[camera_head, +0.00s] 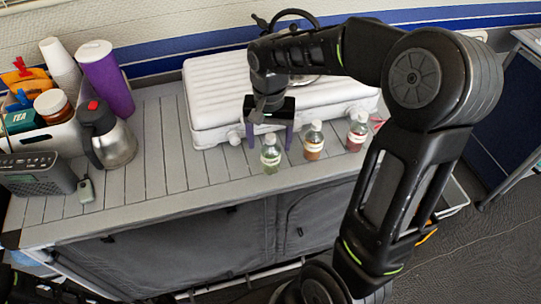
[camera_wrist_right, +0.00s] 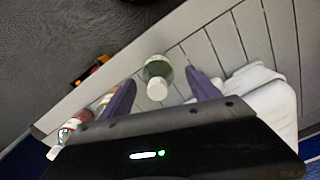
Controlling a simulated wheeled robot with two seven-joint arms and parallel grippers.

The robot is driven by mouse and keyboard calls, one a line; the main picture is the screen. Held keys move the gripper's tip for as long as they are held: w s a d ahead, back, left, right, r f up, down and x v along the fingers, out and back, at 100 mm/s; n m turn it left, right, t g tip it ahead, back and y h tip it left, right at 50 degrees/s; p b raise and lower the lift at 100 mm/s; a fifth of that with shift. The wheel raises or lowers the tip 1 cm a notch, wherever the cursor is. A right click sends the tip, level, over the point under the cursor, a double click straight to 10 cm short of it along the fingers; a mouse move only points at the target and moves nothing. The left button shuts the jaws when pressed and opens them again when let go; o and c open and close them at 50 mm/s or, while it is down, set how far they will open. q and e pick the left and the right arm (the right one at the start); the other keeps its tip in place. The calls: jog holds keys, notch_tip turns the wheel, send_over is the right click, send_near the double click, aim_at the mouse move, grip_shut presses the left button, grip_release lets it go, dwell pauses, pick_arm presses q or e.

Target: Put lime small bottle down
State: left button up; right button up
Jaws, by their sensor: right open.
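The lime small bottle (camera_head: 270,155), with a white cap and green contents, stands upright on the slatted counter near its front edge. In the right wrist view the bottle (camera_wrist_right: 158,70) shows just ahead of and between the two purple fingertips, with a gap on each side. My right gripper (camera_head: 269,147) is open and right behind the bottle, reaching down from above. In the right wrist view the gripper (camera_wrist_right: 160,78) holds nothing. My left gripper is not in view.
An orange bottle (camera_head: 313,142) and a reddish bottle (camera_head: 357,132) stand to the right. A white ribbed stove case (camera_head: 210,88) is behind. A steel jug (camera_head: 115,147), purple tumbler (camera_head: 106,80) and grey radio (camera_head: 38,175) stand left. The counter between is clear.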

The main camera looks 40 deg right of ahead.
aim_at(270, 154)
jog(key=shift+f, duration=0.1)
notch_tip(270, 154, down, 5)
jog(key=shift+s+d+f+p, duration=0.1)
jog(key=shift+s+p, duration=0.05)
jog(key=shift+p, duration=0.35)
jog(key=shift+c, duration=0.3)
grip_shut()
dwell(0.6)
jog(key=shift+r, duration=0.2)
notch_tip(270, 154, up, 10)
jog(key=shift+f+b, duration=0.1)
jog(key=shift+b, duration=0.3)
dwell(0.4)
